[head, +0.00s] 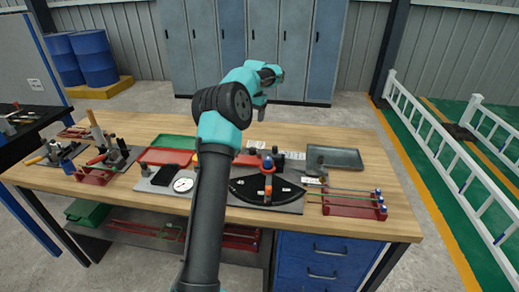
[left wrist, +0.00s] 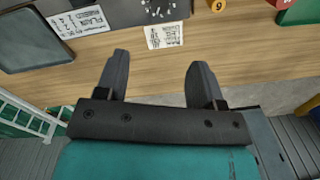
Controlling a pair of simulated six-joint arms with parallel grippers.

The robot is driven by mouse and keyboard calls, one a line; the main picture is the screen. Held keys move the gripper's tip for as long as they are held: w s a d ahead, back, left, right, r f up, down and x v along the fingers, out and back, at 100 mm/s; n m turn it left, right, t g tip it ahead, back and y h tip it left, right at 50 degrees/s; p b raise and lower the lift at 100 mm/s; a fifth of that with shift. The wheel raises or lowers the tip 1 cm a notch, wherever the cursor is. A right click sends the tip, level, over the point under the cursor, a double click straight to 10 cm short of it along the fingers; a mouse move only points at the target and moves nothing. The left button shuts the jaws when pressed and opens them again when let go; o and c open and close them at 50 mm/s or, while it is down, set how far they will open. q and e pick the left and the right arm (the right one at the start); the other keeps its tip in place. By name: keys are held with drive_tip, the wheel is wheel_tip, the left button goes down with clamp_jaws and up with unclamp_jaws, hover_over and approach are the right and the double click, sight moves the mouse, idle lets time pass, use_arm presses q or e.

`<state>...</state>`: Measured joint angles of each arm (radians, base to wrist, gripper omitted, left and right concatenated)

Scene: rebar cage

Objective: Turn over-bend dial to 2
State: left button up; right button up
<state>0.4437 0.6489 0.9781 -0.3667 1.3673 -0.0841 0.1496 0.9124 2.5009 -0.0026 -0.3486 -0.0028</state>
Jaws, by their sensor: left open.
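A black dial with a ring of white marks (left wrist: 162,8) is cut off by the top edge of the left wrist view. I cannot read its setting. In the head view, a white round dial with a dark pointer (head: 183,184) lies on the grey plate at the front of the bench; its numbers are too small to read. I cannot tell which one is the over-bend dial. My left gripper (head: 261,114) is over the back of the bench. In the left wrist view its two fingers (left wrist: 158,75) are apart with nothing between them. My right gripper is not visible.
The bending plate with a black quadrant (head: 262,190) and blue-topped post stands mid-bench. A dark tray (head: 335,158) and red rebar rack (head: 350,205) are at right. A yellow numbered disc (left wrist: 218,5) and printed card (left wrist: 165,36) lie near the wooden bench's bare back strip.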

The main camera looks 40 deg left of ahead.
sight(253, 149)
use_arm(q)
drive_tip(key=shift+f, duration=0.1)
drive_tip(key=f, duration=1.7)
drive_tip(key=shift+s+a+f, duration=0.1)
drive_tip(key=shift+a, duration=0.25)
drive_tip(key=shift+c, duration=0.2)
drive_tip(key=c, duration=0.9)
